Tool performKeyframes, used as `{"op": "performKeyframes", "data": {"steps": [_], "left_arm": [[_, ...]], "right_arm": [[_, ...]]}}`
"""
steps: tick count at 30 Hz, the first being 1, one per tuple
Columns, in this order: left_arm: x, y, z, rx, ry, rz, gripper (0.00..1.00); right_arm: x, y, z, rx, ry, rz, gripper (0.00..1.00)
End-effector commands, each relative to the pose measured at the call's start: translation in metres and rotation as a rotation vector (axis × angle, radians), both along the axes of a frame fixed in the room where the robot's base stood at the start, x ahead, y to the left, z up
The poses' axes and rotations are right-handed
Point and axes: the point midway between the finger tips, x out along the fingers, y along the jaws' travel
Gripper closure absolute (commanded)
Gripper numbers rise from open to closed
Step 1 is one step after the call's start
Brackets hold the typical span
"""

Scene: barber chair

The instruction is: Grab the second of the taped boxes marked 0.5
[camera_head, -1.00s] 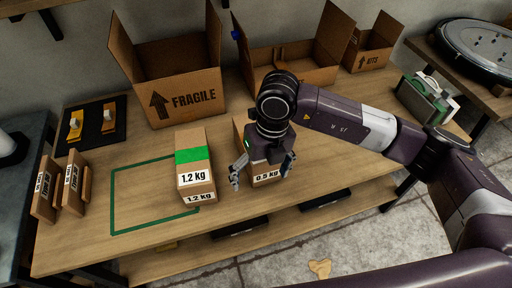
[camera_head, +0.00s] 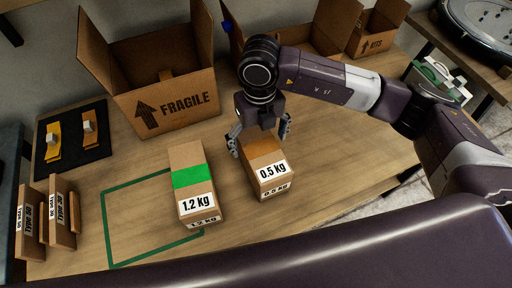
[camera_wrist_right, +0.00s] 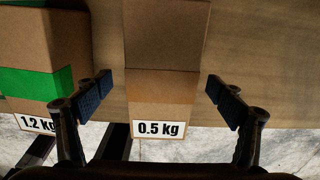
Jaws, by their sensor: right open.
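A cardboard box marked 0.5 kg (camera_head: 266,168) with a brown tape band stands on the wooden table, right of the 1.2 kg box. It also shows in the right wrist view (camera_wrist_right: 163,60), between the fingers. My right gripper (camera_head: 260,139) is open over the far part of this box, with one finger on each side. In the right wrist view, gaps show between the box and both fingertips (camera_wrist_right: 168,98). A box marked 1.2 kg (camera_head: 188,178) with green tape stands just left of it, partly in the green outline. No second 0.5 kg box shows. My left gripper is not in view.
An open box marked FRAGILE (camera_head: 175,100) stands behind. More open boxes stand at the back, one marked KITS (camera_head: 375,42). A black mat (camera_head: 75,151) with two tools lies left. Small Type boxes (camera_head: 60,215) stand at the left edge. The green outline (camera_head: 108,230) is mostly bare.

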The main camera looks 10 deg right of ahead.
Motion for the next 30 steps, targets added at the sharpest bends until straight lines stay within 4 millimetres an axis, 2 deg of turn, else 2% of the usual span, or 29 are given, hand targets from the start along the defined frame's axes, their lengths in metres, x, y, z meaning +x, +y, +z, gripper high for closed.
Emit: {"op": "performKeyframes", "data": {"steps": [10, 15, 19, 25, 30], "left_arm": [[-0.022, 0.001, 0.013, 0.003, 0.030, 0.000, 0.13], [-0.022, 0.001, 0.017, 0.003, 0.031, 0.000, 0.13], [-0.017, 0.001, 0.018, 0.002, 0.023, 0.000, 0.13], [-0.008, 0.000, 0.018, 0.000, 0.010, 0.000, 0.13], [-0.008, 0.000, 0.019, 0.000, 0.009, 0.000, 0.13]], "right_arm": [[-0.004, -0.003, -0.041, -0.003, 0.005, -0.001, 0.13], [-0.005, -0.004, -0.066, -0.002, 0.004, -0.001, 0.13], [-0.004, -0.004, -0.073, -0.001, 0.001, 0.000, 0.13], [-0.004, -0.003, -0.074, -0.001, 0.000, 0.000, 0.13], [-0.004, -0.003, -0.074, 0.000, 0.000, 0.000, 0.32]]}}
